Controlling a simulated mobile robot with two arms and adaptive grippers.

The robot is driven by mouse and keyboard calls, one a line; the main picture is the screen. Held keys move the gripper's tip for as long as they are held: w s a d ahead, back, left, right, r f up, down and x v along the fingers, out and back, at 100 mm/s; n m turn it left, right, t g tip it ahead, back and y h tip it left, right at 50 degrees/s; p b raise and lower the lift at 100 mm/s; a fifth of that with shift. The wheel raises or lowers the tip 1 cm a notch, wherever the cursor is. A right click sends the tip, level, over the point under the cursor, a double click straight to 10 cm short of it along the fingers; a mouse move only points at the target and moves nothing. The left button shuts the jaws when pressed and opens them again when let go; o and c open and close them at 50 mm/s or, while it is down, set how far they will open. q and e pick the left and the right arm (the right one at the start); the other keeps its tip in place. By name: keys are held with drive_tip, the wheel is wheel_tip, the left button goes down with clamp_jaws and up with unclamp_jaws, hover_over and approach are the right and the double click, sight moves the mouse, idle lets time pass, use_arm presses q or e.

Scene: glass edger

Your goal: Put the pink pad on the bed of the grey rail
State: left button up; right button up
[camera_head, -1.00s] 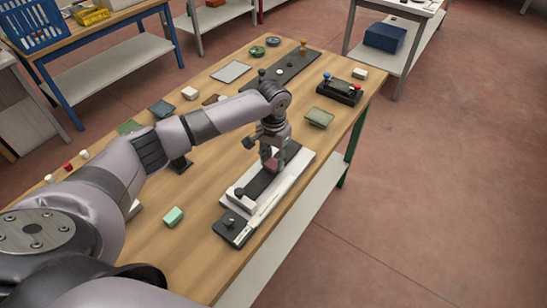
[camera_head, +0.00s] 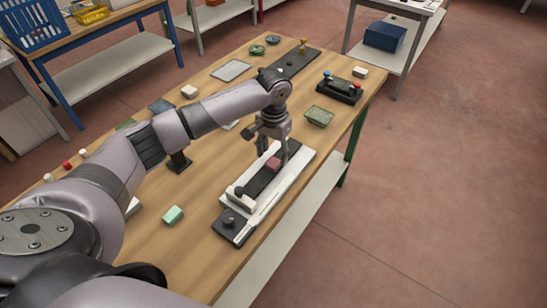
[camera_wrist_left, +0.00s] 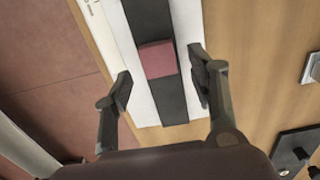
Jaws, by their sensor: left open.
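The pink pad (camera_head: 273,163) lies on the dark bed of the grey rail (camera_head: 243,201), a long light-coloured rail with a black strip along its middle. In the left wrist view the pad (camera_wrist_left: 158,59) sits on the black strip of the rail (camera_wrist_left: 186,22), a little turned across it. My left gripper (camera_head: 275,150) is just above the pad, open and empty. In the wrist view its two fingers (camera_wrist_left: 163,88) stand apart on either side of the strip, with the pad beyond them. My right gripper is not in view.
A black plate with a knob (camera_head: 233,228) is at the rail's near end. A mint block (camera_head: 173,215) lies left of the rail. A black box with red and blue knobs (camera_head: 340,89) and a green tray (camera_head: 319,116) are behind it. Bare wood lies left of the rail.

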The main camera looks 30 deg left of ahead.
sight(274, 161)
use_arm(q)
wheel_tip(274, 161, up, 10)
drive_tip(key=b, duration=0.1)
drive_tip(key=shift+b, duration=0.3)
drive_tip(key=shift+f, duration=0.15)
